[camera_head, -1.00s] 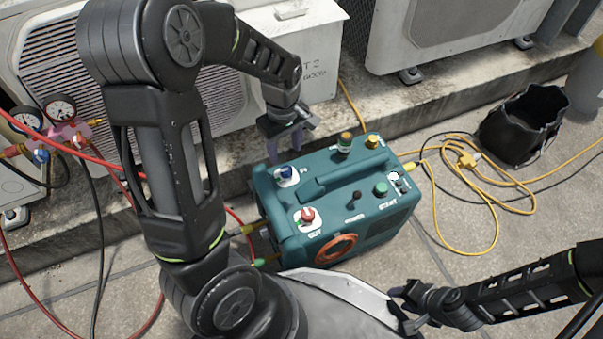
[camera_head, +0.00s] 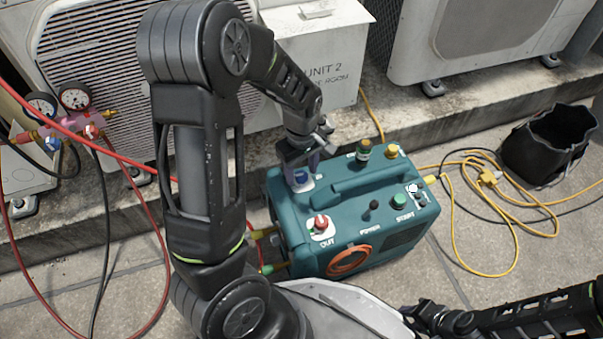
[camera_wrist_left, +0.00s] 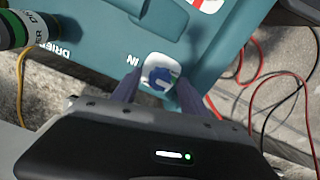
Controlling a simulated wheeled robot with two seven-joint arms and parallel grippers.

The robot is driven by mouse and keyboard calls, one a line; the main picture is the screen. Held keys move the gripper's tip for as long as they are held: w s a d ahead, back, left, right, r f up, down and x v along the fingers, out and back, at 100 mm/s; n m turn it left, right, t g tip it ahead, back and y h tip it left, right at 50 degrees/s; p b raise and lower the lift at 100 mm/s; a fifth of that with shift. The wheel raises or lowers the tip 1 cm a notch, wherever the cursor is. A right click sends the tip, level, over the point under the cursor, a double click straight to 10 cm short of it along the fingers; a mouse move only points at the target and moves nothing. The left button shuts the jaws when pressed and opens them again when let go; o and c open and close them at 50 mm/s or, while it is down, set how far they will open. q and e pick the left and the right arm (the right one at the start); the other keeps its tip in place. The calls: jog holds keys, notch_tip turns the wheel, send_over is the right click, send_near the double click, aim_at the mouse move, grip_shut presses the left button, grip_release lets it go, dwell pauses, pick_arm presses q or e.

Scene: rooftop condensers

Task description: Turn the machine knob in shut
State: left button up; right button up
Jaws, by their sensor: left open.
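The teal machine (camera_head: 345,225) stands on the paving. Its blue knob, labelled IN, shows in the left wrist view (camera_wrist_left: 160,80) on a white plate, and partly in the head view (camera_head: 301,176). My left gripper (camera_head: 302,163) is above this knob with its fingers pointing down. In the left wrist view the two fingers (camera_wrist_left: 158,90) are apart, one on each side of the blue knob; I cannot tell whether they touch it. The red knob (camera_head: 320,222), labelled OUT, sits nearer on the machine. My right gripper (camera_head: 420,315) is low at the bottom right, its jaw state unclear.
A green and black drier (camera_head: 363,149) and a yellow cap (camera_head: 391,151) stand at the machine's back. Yellow cable (camera_head: 510,240) lies to the right near a black bag (camera_head: 550,145). Red hoses and gauges (camera_head: 75,98) are at the left. Condensers stand behind.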

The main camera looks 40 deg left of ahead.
pick_arm(q)
jog(key=shift+c, duration=0.2)
grip_shut()
dwell(0.4)
